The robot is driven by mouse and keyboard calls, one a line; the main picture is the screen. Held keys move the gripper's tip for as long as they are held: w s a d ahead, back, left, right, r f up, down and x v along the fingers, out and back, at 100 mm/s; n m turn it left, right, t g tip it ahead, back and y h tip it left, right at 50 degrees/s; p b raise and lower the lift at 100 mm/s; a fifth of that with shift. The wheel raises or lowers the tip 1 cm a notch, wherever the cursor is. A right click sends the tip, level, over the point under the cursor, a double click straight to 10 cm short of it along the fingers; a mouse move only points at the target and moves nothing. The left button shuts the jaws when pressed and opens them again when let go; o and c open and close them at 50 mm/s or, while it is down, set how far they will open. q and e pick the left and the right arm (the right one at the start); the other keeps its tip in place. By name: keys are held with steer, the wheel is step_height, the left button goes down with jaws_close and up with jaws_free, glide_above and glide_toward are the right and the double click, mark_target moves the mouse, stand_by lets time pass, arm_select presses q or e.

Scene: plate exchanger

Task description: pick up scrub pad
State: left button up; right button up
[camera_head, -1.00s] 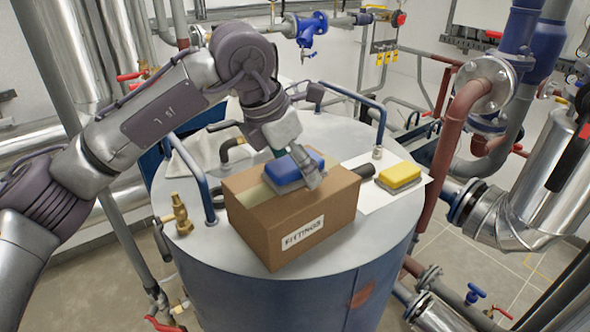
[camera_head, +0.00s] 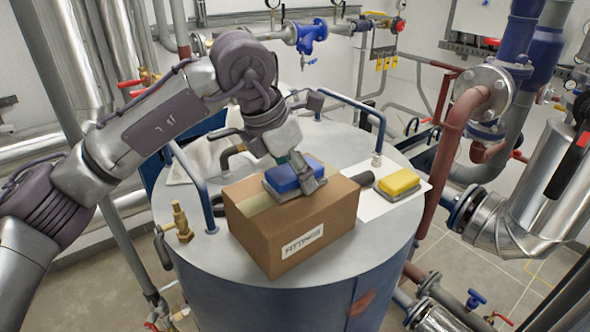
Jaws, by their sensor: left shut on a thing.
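A blue scrub pad (camera_head: 290,176) with a grey underside lies on top of a brown cardboard box (camera_head: 300,226) labelled FITTINGS, as far as I can tell without a visible gap. My left gripper (camera_head: 309,181) reaches down to it from above and is shut on it, with a finger at its right side. The far finger is hidden behind the pad. A second pad, yellow on grey (camera_head: 399,183), lies on a white sheet (camera_head: 377,207) to the right of the box. My right gripper is not in view.
The box stands on the round top of a blue tank (camera_head: 190,256). Blue rail handles (camera_head: 207,200) rise from the tank's rim. A brass valve (camera_head: 181,221) stands at the left edge. Pipes crowd the right side.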

arm_select(q)
step_height(320, 180, up, 4)
steer(key=b, duration=0.3)
steer(key=shift+r, duration=0.15)
steer(key=s+d+r+b, duration=0.2)
steer(key=s+d+r, duration=0.3)
steer(key=d, duration=0.5)
steer(key=shift+s+r+b, duration=0.35)
steer(key=shift+s+r, duration=0.05)
steer(key=shift+r, duration=0.55)
